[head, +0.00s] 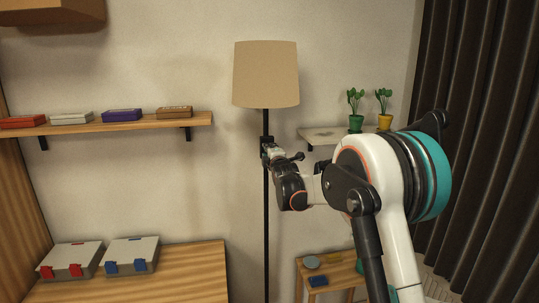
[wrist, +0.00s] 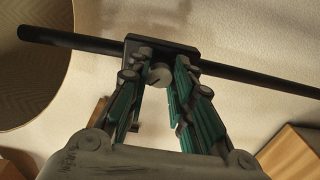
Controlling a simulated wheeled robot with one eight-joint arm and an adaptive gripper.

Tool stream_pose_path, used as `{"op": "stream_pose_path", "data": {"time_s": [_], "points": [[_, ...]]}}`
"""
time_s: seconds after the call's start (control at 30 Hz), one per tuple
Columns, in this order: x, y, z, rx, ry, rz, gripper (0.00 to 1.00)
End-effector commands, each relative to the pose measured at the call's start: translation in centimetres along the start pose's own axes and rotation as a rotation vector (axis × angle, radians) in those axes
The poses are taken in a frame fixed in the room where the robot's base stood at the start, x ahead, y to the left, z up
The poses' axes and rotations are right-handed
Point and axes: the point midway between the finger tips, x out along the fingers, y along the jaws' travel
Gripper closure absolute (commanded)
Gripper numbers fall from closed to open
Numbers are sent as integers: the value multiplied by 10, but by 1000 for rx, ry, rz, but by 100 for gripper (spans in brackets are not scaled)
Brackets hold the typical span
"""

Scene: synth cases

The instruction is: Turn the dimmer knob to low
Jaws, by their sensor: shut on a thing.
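The floor lamp has a beige shade (head: 266,75) and a thin black pole (head: 266,235). A dark box (wrist: 165,44) on the pole carries a small round grey dimmer knob (wrist: 160,75) with a short dark mark on its face. My gripper (head: 270,151) reaches the pole below the shade in the head view. In the wrist view, the green-padded fingers of my gripper (wrist: 164,78) are closed around the knob, one on each side. The knob is hidden behind my gripper in the head view, and I see no low or high labels.
A wall shelf (head: 170,124) with several small boxes is at left. A small shelf (head: 320,134) with two potted plants is behind my arm. A wooden table (head: 190,275) with two latched cases stands at lower left, a low stool (head: 330,285) at lower right. A dark curtain (head: 475,110) hangs at right.

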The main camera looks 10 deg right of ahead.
Motion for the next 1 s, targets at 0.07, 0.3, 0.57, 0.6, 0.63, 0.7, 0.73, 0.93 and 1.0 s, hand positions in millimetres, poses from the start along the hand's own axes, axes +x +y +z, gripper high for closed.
{"op": "stream_pose_path", "data": {"time_s": [0.07, 0.3, 0.57, 0.6, 0.63, 0.7, 0.73, 0.93, 1.0], "points": [[0, -1, 1, 34, 0, -1, 100], [0, -1, 1, 94, 2, -2, 100], [0, -1, 1, 107, 2, -2, 100], [0, -1, 1, 107, 2, -2, 100], [0, -1, 1, 107, 2, -2, 100], [0, -1, 1, 106, 2, -2, 100], [0, -1, 1, 106, 2, -2, 100], [0, -1, 1, 106, 2, -2, 58], [0, -1, 1, 106, 3, -2, 58]]}}
